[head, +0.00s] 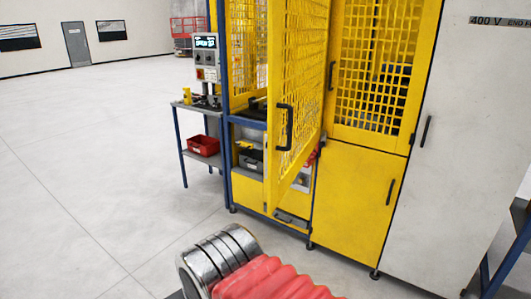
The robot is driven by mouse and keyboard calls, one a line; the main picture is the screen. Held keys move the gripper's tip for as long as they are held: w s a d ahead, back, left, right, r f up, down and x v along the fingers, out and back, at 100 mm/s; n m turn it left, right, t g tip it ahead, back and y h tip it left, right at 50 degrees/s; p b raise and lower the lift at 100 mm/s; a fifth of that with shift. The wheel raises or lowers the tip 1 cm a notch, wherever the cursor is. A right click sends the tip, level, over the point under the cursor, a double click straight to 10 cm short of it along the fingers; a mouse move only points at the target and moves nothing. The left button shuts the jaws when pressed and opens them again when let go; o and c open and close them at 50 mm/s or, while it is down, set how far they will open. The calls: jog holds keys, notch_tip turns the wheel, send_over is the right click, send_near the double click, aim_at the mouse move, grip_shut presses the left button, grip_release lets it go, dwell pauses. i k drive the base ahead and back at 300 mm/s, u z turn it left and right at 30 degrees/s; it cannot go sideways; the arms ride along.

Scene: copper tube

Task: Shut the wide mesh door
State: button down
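The wide mesh door (302,70) is yellow with a grid panel and stands open, swung outward from the machine. Its free edge is toward me on the left, and its hinged side appears to be on the right, by the neighbouring mesh panel. A black bar handle (284,127) sits near the free edge. Behind the door, the opening of the blue-framed cell shows partly. My gripper is not in view; only a red ribbed sleeve and metal cylinder, apparently of my arm, show at the bottom, apart from the door.
Right of the door are a narrower closed mesh door (375,65), a yellow lower panel (355,195) and a white cabinet (455,140). A side table (203,162) with a red bin (203,145) and a control box (206,58) stand left. The floor (100,170) on the left is clear.

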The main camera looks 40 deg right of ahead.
aim_at(277, 187)
jog(key=z, duration=0.25)
jog(key=i, duration=0.9)
jog(key=z, duration=0.6)
